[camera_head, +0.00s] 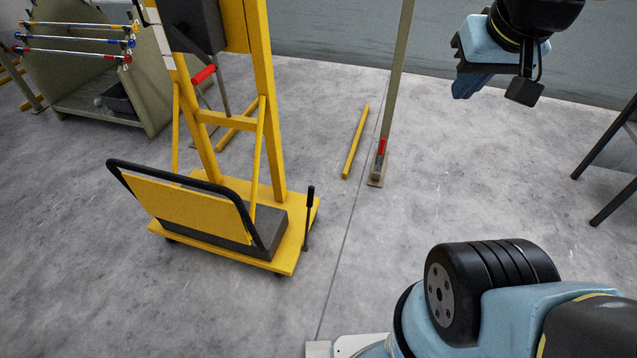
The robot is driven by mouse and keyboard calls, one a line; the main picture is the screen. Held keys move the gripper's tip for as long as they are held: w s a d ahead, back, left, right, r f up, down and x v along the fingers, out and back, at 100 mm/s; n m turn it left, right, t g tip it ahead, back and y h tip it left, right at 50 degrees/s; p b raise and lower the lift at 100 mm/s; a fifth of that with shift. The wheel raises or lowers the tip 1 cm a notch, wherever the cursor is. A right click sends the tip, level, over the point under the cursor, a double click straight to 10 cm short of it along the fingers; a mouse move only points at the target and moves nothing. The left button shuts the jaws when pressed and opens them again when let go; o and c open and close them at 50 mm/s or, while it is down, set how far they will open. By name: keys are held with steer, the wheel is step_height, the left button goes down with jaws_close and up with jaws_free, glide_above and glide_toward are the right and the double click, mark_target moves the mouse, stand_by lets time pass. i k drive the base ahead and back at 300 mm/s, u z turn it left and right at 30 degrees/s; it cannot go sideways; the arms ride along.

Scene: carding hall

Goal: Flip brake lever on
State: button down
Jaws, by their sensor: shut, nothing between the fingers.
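A thin upright lever with a black grip (309,207) stands at the right front corner of the yellow wheeled base (285,262). It looks like the brake lever and is nearly vertical. The base carries a yellow frame with a black push handle (183,170) in front. My gripper (466,88) hangs at the upper right, well apart from the lever and higher in the picture. Its fingers look closed and hold nothing. The lever's foot is small and hard to make out.
A red handle (204,75) sits by a grey box (193,25) on the frame. A thin post (396,80) stands right of the cart, with a yellow bar (356,140) on the floor beside it. Dark legs (605,145) stand at right.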

mark_target(309, 198)
steer(key=u, duration=0.05)
steer(key=i, duration=0.9)
steer(key=z, duration=0.1)
